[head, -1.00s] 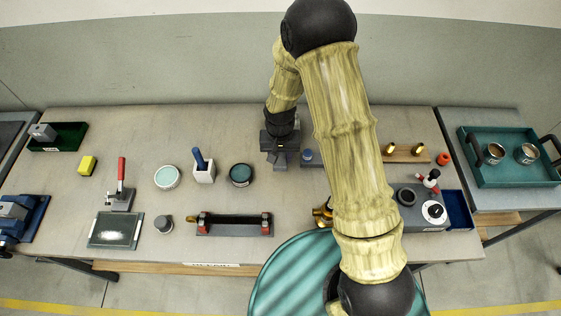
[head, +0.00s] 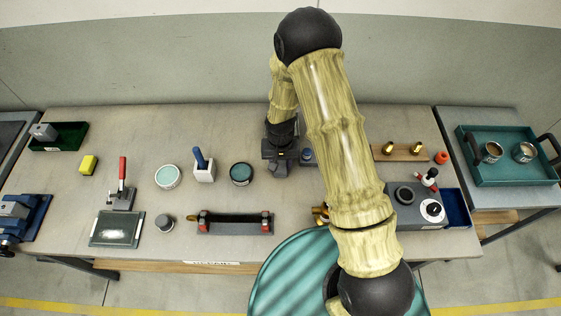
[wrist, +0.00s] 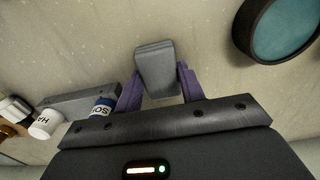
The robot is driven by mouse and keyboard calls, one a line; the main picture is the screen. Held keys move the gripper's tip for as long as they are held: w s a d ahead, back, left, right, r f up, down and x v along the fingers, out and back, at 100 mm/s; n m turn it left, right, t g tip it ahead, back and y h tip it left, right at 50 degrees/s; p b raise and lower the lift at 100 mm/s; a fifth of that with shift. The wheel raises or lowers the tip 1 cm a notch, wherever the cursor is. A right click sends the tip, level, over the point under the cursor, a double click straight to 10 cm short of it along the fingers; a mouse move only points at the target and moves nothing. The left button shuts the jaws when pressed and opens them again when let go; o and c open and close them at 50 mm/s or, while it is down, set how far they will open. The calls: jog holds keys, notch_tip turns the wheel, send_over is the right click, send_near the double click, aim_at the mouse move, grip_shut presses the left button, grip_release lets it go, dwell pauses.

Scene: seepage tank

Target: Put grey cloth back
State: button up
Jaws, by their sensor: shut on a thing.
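My gripper (wrist: 157,82) has purple fingers and is shut on a small grey block-shaped thing (wrist: 155,62), which looks like the folded grey cloth. It sticks out beyond the fingers over the pale bench top; I cannot tell whether it touches the bench. In the head view my gripper (head: 280,166) is over the middle of the bench, right of a dark-rimmed teal dish (head: 241,174). The held thing is hard to make out there. Another grey block (head: 43,131) is at the green tray (head: 72,138) at far left.
Labelled bottles in a grey rack (wrist: 85,103) stand close left of my gripper in the wrist view. A white holder with a blue handle (head: 203,170), a black bar fixture (head: 235,227) and a yellow sponge (head: 88,165) are leftward. A wooden board with brass parts (head: 404,154) is right.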

jog(key=o, duration=1)
jog(key=shift+f, duration=0.1)
jog(key=shift+o, duration=0.2)
notch_tip(320, 180, up, 12)
jog(key=b, duration=0.2)
jog(key=shift+r, duration=0.2)
jog(key=s+d+r+t, duration=0.2)
jog(key=s+d+r, duration=0.7)
jog(key=s+d, duration=0.3)
jog(key=shift+s+d+r+t, duration=0.2)
jog(key=shift+d+r+t, duration=0.15)
jog(key=shift+d, duration=0.45)
